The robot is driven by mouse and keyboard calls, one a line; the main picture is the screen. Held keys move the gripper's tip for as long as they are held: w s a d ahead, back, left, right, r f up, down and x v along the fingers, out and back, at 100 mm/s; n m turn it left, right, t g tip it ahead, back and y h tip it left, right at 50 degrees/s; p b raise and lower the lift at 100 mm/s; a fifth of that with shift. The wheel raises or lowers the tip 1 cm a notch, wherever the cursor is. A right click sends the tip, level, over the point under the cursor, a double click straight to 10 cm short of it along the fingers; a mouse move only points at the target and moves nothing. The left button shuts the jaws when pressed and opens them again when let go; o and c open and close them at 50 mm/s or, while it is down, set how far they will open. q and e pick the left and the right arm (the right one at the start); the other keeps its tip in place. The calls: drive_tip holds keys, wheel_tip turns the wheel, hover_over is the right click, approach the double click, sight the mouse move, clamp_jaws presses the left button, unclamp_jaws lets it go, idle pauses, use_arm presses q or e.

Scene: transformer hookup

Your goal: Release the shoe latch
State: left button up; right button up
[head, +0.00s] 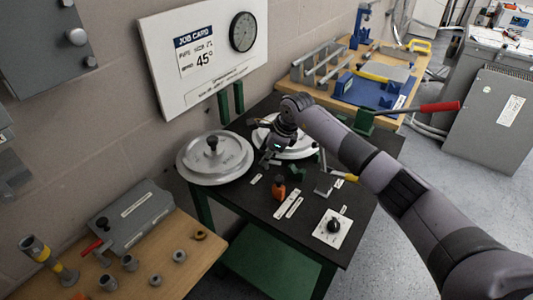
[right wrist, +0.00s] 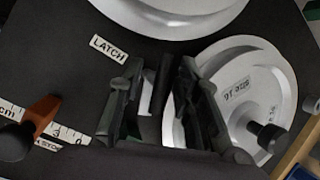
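My right gripper (head: 268,159) is low over the black bench (head: 256,207), between two round grey shoes. In the right wrist view its two fingers (right wrist: 160,100) are apart, around a dark upright piece (right wrist: 154,88) beside the LATCH label (right wrist: 108,49). This piece looks like the shoe latch; I cannot tell whether the fingers touch it. The near shoe (head: 215,160) with a black knob lies at the bench's left. The other shoe (head: 297,146) is partly hidden by my right arm; it shows size lettering in the right wrist view (right wrist: 257,72). My left gripper is out of view.
An orange-and-black knob (head: 279,188), scale strips (head: 289,206) and a dial plate (head: 333,227) are on the bench's front. A red-handled lever (head: 438,107) sticks out at the right. A wooden table (head: 185,265) with small fittings stands front left. A job card board (head: 205,55) hangs behind.

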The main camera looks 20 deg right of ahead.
drive_tip(key=shift+r, duration=0.15)
clamp_jaws()
drive_tip(key=shift+w+d+r+m+t+h+b, duration=0.1)
drive_tip(key=shift+m+t+h+b, duration=0.25)
drive_tip(key=shift+m, duration=0.8)
drive_tip(key=shift+w+r+m+t+h+b, duration=0.15)
drive_tip(key=shift+m+h, duration=0.4)
drive_tip(key=shift+m, duration=0.6)
drive_tip(key=shift+f, duration=0.1)
drive_tip(key=shift+c, duration=1)
unclamp_jaws()
drive_tip(key=shift+o, duration=1.3)
drive_tip(key=shift+s+f, duration=0.1)
drive_tip(key=shift+f, duration=0.05)
drive_tip(key=shift+s+f, duration=0.1)
